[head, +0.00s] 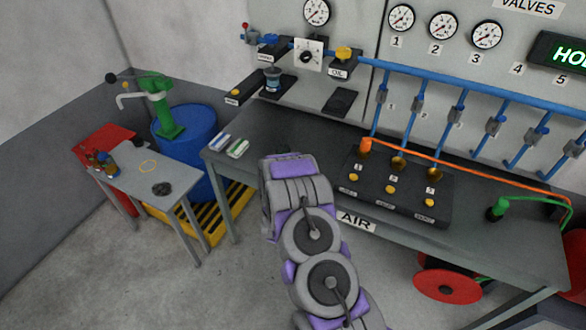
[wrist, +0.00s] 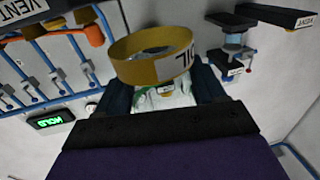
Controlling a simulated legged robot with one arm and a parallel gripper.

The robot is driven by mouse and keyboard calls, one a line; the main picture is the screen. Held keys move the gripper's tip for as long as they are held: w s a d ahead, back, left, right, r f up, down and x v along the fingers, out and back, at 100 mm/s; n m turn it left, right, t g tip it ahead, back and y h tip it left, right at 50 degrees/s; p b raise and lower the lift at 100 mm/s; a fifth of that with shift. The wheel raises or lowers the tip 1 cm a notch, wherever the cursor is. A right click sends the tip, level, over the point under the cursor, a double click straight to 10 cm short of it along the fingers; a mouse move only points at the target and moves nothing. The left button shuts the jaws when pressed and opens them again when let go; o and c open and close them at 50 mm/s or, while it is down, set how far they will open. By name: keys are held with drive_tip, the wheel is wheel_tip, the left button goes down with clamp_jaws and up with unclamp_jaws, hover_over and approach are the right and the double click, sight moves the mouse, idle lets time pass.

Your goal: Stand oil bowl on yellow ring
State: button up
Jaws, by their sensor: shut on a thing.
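The oil bowl (wrist: 133,72) shows in the wrist view as a yellow-brown round bowl with a white label reading "OIL". My gripper (wrist: 155,90) is shut on it, with one dark finger on each side. In the head view the bowl and the fingertips are hidden behind my arm, over the front of the workbench. The yellow ring (head: 148,160) is a thin outline on top of the small grey side table at the left. Nothing stands on it, and my gripper is well to its right.
Bottles (head: 105,163) and a dark round object (head: 162,189) share the side table (head: 150,181). A blue drum (head: 185,140) with a green pump stands behind it.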

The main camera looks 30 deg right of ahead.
drive_tip(key=w+d+f, duration=0.1)
drive_tip(key=w, duration=0.1)
drive_tip(key=w+d+f, duration=0.2)
drive_tip(key=w+d+f+b, duration=0.1)
drive_tip(key=w+d, duration=0.1)
drive_tip(key=shift+w+f, duration=0.2)
drive_tip(key=shift+f, duration=0.05)
drive_tip(key=shift+w+d+f, duration=0.25)
drive_tip(key=shift+w+d, duration=0.15)
drive_tip(key=shift+d, duration=0.2)
drive_tip(key=shift+w+d+f+b, duration=0.4)
drive_tip(key=shift+w+d+f, duration=0.35)
drive_tip(key=shift+w+f, duration=0.2)
drive_tip(key=shift+s, duration=0.1)
drive_tip(key=o, duration=1.1)
drive_tip(key=shift+f, duration=0.1)
drive_tip(key=p+v, duration=0.1)
drive_tip(key=v, duration=1.1)
drive_tip(key=shift+a, duration=0.2)
